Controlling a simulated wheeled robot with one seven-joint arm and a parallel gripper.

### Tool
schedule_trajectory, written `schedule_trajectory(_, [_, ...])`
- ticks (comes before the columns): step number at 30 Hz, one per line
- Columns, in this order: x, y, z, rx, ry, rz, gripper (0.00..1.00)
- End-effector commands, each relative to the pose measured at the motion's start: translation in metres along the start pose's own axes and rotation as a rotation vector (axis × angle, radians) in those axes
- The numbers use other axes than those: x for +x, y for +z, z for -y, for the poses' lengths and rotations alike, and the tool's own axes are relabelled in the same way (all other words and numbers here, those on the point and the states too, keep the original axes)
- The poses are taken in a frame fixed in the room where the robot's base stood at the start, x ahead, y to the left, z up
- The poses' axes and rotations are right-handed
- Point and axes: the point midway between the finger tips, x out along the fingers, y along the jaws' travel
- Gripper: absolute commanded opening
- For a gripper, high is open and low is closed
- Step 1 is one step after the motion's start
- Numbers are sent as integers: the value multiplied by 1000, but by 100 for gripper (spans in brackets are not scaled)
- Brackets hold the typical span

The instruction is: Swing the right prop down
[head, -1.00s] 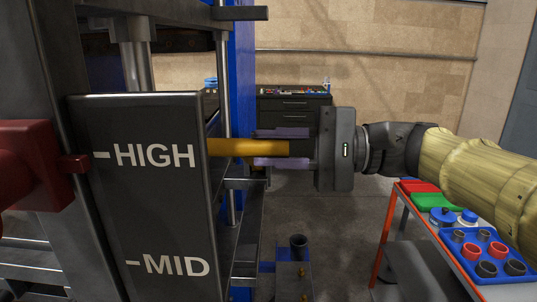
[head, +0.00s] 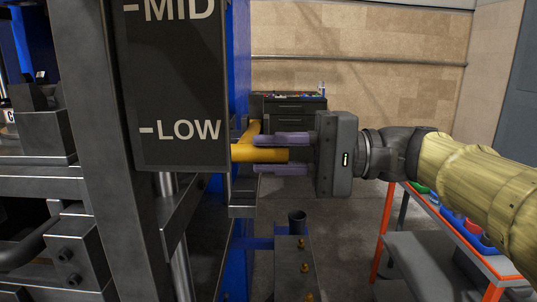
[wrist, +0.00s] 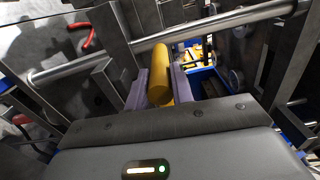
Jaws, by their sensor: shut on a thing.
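The prop is a yellow bar (head: 258,153) in the head view. It sticks out to the right beside the lower end of a dark panel (head: 180,90), level with the LOW mark. A second yellow piece (head: 250,131) shows just behind it. My gripper (head: 284,153) has its two purple fingers above and below the bar's right end and is shut on it. In the wrist view the yellow bar (wrist: 162,62) runs between the purple fingers (wrist: 160,88). The bar's far end is hidden behind the panel.
Dark press frame posts (head: 95,130) fill the left. A blue upright (head: 239,60) stands behind the panel. A post with a round cup (head: 297,225) stands below my gripper. An orange-framed cart (head: 460,240) is at the right. A silver rod (wrist: 90,68) crosses the wrist view.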

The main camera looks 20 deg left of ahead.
Motion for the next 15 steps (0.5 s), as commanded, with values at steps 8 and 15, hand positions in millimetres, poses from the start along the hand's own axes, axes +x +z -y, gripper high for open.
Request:
schedule_trajectory(8, [-1, -1, -3, 2, 0, -2, 0])
schedule_trajectory(15, [-1, -1, -3, 2, 0, -2, 27])
